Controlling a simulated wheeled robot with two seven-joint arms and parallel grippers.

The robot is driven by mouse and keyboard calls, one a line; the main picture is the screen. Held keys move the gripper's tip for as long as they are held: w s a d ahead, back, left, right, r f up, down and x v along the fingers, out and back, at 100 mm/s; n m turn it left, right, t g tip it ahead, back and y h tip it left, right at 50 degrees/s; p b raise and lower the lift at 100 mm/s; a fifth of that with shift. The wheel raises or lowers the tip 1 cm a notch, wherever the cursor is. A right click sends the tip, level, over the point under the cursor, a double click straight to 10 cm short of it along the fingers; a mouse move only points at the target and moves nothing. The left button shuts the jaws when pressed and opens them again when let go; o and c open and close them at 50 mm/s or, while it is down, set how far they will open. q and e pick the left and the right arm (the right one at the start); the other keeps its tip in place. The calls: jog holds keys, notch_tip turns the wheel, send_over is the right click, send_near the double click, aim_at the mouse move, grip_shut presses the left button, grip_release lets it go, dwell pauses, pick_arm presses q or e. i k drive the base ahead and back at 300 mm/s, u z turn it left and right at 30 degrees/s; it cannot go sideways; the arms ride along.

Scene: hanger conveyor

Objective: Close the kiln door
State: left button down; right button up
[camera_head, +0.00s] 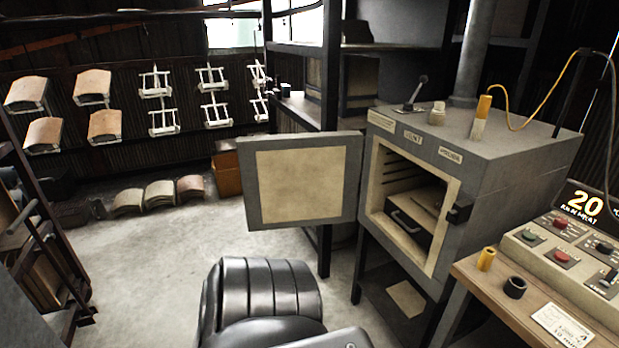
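The kiln (510,165) is a grey box on a stand at the right. Its door (300,184) has a grey frame and a cream inner panel. The door stands wide open, swung out to the left of the kiln's opening. Inside the kiln chamber sits a dark tray (412,222) with a handle on its front. A dark latch block (458,213) is on the right edge of the opening. Part of my own arm, black and ribbed, shows at the bottom middle, below the door and apart from it. Neither gripper shows in this view.
A wooden bench (480,290) at the right holds a control panel (565,255), a yellow cylinder (486,259) and a black ring (514,287). A dark rack (40,230) stands at the left. Curved tiles (160,194) lie on the floor. The floor (170,270) left of the door is clear.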

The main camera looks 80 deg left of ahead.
aim_at(289, 181)
jog(key=u, duration=3.65)
jog(key=i, duration=4.7)
jog(key=z, duration=4.3)
jog(key=i, duration=0.65)
jog(key=z, duration=0.1)
